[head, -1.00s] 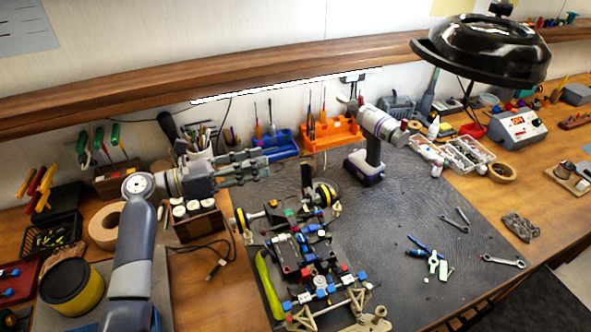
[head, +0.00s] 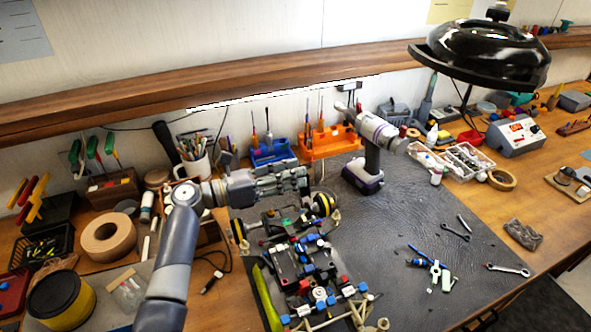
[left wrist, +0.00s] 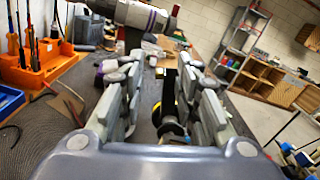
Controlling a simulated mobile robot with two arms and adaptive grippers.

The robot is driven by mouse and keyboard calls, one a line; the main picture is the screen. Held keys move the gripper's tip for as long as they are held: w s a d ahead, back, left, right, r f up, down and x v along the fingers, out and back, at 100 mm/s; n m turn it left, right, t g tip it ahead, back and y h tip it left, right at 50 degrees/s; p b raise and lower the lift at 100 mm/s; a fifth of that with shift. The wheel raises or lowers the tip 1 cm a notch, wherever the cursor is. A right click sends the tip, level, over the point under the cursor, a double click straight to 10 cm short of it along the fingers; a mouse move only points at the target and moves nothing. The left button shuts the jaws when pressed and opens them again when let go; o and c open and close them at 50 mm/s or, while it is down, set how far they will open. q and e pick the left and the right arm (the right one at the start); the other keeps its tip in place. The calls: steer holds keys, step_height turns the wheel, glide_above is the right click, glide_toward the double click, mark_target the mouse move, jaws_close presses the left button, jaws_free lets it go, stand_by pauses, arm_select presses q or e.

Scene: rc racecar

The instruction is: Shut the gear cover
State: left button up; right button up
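The RC racecar (head: 308,265) lies on the dark mat, its open chassis showing many coloured parts. Its far end has an axle with yellow-rimmed wheels (head: 324,204). I cannot clearly pick out the gear cover in the head view. My left gripper (head: 303,181) is just above and behind this axle, partly hiding the far end. In the left wrist view, its fingers (left wrist: 160,100) are spread apart with nothing gripped. A dark upright part (left wrist: 170,90) shows between them, near a yellow wheel; I cannot tell whether it is the cover. My right gripper is not in view.
A cordless driver (head: 371,150) stands just right of the gripper, behind the car. Orange (head: 330,144) and blue (head: 273,156) tool holders stand behind. Wrenches (head: 508,270) and small parts lie on the mat (head: 420,215).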

arm_select(q)
steer(key=shift+w+d, duration=0.15)
steer(key=shift+d, duration=0.45)
jaws_close()
